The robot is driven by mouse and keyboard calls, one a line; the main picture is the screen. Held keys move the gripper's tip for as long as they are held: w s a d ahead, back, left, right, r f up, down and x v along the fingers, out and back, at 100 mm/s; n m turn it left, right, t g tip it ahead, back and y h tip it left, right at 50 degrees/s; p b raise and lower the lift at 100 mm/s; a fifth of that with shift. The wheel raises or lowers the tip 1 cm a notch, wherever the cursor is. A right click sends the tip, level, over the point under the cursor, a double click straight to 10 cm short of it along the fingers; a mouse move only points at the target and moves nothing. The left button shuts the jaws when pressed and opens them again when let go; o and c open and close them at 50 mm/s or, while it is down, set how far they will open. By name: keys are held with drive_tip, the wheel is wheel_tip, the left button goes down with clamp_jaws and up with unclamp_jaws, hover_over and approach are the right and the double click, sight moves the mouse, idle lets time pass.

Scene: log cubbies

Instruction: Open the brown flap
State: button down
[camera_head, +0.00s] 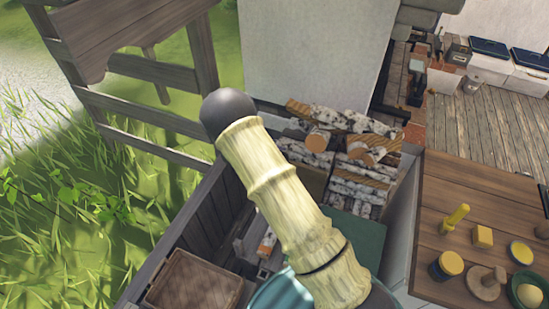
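A brown rectangular panel (193,285) lies low in the picture, left of centre, inside a dark wooden frame; it looks like the brown flap. Its top face has a raised rim and appears closed, though its lower edge is cut off by the picture's bottom. My arm, with bamboo-like segments and a dark rounded joint, crosses the middle of the picture. My gripper is not in view. The arm appears apart from the brown panel, to its right.
Stacked birch logs (362,185) fill cubbies behind my arm. A dark green panel (358,238) is partly hidden by the arm. A wooden table (440,190) at right holds a yellow block (482,237) and several small items. A wooden fence (150,115) and grass are at left.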

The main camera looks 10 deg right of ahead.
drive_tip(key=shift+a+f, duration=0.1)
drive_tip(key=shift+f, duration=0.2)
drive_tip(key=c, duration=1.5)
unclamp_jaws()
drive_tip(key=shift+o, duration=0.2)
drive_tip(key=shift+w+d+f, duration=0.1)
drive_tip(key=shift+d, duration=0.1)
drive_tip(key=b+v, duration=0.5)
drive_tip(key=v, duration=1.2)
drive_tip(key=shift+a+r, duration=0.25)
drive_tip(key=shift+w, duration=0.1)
